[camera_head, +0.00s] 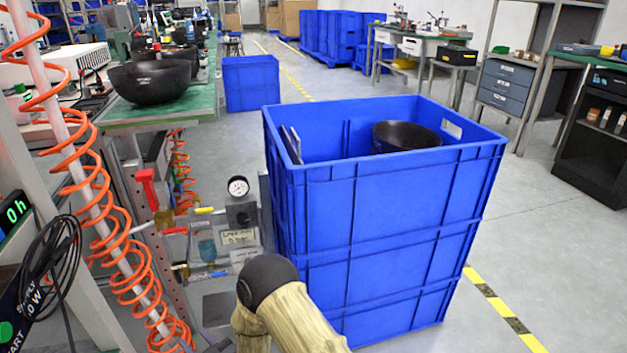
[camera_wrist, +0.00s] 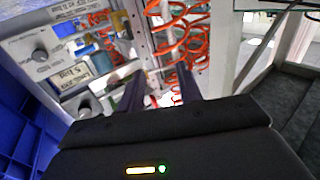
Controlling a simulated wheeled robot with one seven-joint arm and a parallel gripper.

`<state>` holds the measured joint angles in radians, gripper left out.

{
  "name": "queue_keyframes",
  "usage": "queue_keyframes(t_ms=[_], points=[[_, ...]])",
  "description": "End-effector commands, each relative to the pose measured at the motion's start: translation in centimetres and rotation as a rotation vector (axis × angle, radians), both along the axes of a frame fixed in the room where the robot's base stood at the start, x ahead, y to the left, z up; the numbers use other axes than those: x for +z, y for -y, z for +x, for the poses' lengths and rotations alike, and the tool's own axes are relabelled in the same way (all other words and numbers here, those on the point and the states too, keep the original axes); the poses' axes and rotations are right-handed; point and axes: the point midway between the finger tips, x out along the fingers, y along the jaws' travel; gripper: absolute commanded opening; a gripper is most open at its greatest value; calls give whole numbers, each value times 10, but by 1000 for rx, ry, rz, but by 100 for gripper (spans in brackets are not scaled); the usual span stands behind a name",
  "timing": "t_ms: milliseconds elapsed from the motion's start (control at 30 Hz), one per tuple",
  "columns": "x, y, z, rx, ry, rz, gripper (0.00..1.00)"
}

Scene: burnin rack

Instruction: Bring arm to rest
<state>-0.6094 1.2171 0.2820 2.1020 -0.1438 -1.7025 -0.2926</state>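My gripper (camera_wrist: 160,84) shows in the wrist view, with its two dark fingers apart and nothing held between them. Beyond the fingers are orange coiled hoses (camera_wrist: 183,40) and a metal post. In the head view my arm (camera_head: 285,312), in a beige sleeve with a dark joint, rises from the bottom edge, in front of the large blue crate's left side. My gripper itself cannot be made out in the head view.
The tall blue crate stack (camera_head: 385,230) holds a dark bowl (camera_head: 405,136). Left are a gauge panel (camera_head: 240,215) and an orange coiled hose (camera_head: 105,215). A green bench (camera_head: 160,112) carries another dark bowl (camera_head: 150,82). Open floor lies right of the crates.

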Motion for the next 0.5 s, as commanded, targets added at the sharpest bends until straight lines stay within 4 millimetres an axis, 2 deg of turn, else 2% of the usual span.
queue_keyframes(t_ms=[33,267,367,500], points=[[9,3,7,-4,-7,-15,35],[35,27,36,-28,-76,-119,35],[54,47,52,-53,-125,-183,35],[85,91,75,-112,-225,-293,35]])
